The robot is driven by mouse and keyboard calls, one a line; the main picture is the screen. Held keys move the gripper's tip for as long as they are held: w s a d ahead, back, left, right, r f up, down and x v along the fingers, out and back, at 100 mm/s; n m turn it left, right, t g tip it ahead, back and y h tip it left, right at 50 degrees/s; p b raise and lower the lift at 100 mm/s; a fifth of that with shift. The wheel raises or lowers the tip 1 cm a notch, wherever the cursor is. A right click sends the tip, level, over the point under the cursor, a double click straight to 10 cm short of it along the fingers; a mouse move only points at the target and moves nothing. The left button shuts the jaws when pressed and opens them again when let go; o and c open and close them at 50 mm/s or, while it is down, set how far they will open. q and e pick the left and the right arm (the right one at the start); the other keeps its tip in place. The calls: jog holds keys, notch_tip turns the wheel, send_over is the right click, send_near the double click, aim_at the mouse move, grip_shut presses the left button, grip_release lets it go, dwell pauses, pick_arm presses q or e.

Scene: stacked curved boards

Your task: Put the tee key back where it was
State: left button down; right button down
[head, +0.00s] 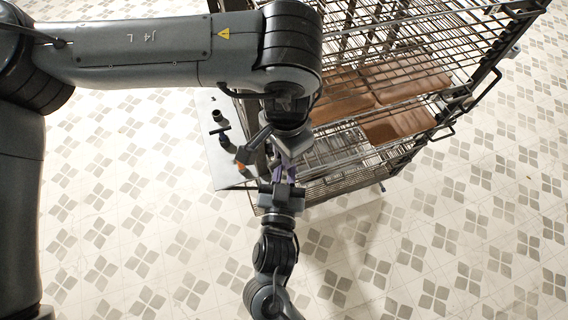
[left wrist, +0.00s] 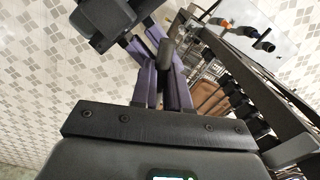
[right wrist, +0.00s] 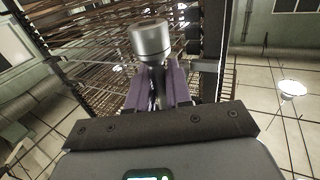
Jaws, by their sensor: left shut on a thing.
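My left gripper (head: 284,163) is at the rack's left side in the head view, fingers pointing down. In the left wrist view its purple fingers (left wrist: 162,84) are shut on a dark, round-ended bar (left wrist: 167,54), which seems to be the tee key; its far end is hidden. My right gripper (head: 281,187) comes from below and is close to the left one. In the right wrist view its purple fingers (right wrist: 157,86) stand around a dark stem topped by a silver cylinder (right wrist: 150,41). I cannot tell whether they grip it.
The wire rack (head: 395,25) with brown curved boards (head: 398,122) stands to the right of the grippers. A pale plate (head: 205,101) at its left carries black fittings (head: 219,117) and a small orange piece (left wrist: 222,23). Tiled floor lies open to the left and below.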

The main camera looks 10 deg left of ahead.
pick_arm(q)
jog(key=c, duration=1.4)
grip_release()
jog(key=shift+d+r, duration=0.1)
jog(key=shift+d, duration=0.2)
pick_arm(e)
jog(key=shift+s+a+r, duration=0.1)
jog(key=shift+s+a, duration=0.05)
jog(key=shift+a, duration=0.2)
pick_arm(q)
jog(key=o, duration=0.4)
jog(key=shift+a, duration=0.1)
jog(key=shift+c, duration=0.2)
pick_arm(e)
jog(key=shift+d, duration=0.1)
